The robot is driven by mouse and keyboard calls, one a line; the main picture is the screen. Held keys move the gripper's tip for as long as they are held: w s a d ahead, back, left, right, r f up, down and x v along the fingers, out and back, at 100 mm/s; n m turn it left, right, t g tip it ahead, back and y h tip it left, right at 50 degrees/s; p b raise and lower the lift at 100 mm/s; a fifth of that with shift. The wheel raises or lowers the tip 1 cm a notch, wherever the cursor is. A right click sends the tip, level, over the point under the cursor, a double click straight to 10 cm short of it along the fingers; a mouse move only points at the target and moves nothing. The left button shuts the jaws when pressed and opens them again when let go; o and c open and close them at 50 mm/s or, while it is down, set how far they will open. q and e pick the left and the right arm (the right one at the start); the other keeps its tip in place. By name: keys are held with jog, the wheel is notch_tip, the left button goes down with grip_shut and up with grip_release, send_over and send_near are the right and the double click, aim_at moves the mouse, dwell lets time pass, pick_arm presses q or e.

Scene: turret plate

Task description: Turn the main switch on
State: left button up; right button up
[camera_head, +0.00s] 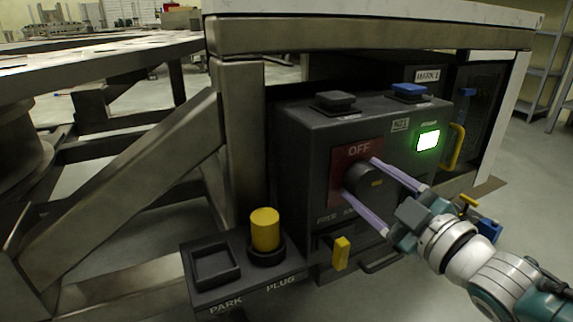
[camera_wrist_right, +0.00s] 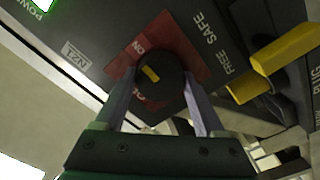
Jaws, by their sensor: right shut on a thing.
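The main switch (camera_head: 366,184) is a dark round knob with a yellow mark on a red plate (camera_head: 347,163) that reads OFF at its top. The plate is on the front of a dark grey control box (camera_head: 300,150). My right gripper (camera_head: 360,177) has its two pale purple fingers on opposite sides of the knob, shut on it. In the right wrist view, the knob (camera_wrist_right: 155,88) sits between the fingers (camera_wrist_right: 160,100), with ON visible on the red plate beyond it. Part of the plate is hidden behind the knob and fingers. My left gripper is not in view.
A green lit power lamp (camera_head: 428,140) is right of the switch. A yellow lever (camera_head: 341,253) is below. A yellow plug (camera_head: 265,229) stands beside the empty PARK socket (camera_head: 212,266). A yellow handle (camera_head: 455,147) is at right. The metal frame (camera_head: 240,150) and tabletop (camera_head: 370,25) enclose the box.

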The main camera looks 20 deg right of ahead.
jog(key=o, duration=1.3)
jog(key=shift+o, duration=0.2)
jog(key=shift+s, duration=0.1)
jog(key=shift+s+r, duration=0.1)
jog(key=shift+s, duration=0.2)
jog(key=s+p, duration=0.3)
jog(key=s, duration=0.6)
jog(key=shift+d, duration=0.4)
